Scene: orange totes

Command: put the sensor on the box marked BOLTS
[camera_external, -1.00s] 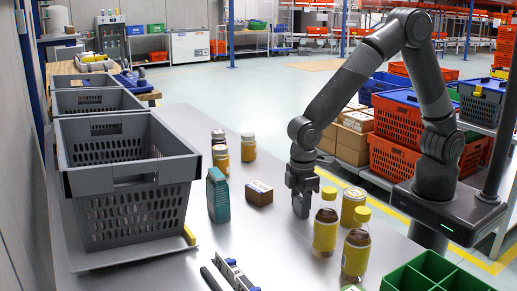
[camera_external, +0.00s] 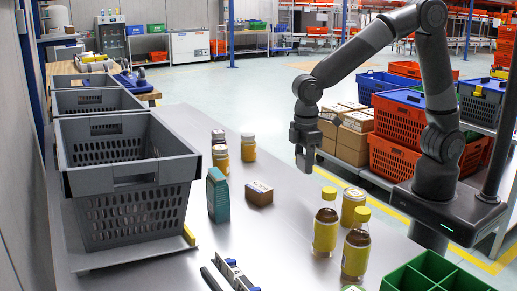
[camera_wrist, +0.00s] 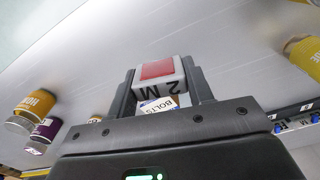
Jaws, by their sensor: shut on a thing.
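My gripper (camera_external: 306,158) is in the air above the grey table, to the right of and higher than a small brown box (camera_external: 259,193) with a pale label on top. In the wrist view my gripper (camera_wrist: 160,78) is shut on the sensor (camera_wrist: 157,72), a light grey block with a red face and dark "2 M" lettering. The box's label (camera_wrist: 158,104), reading BOLTS, shows between the fingers beyond the sensor, which is apart from it. The rest of the box is hidden there. In the external view the sensor is too small to make out.
A teal carton (camera_external: 218,195) stands just left of the box. Jars (camera_external: 248,147) stand behind it. Yellow-labelled bottles (camera_external: 325,230) stand at the front right. A grey crate (camera_external: 130,205) fills the left side, and a green divided bin (camera_external: 435,272) is at the front right.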

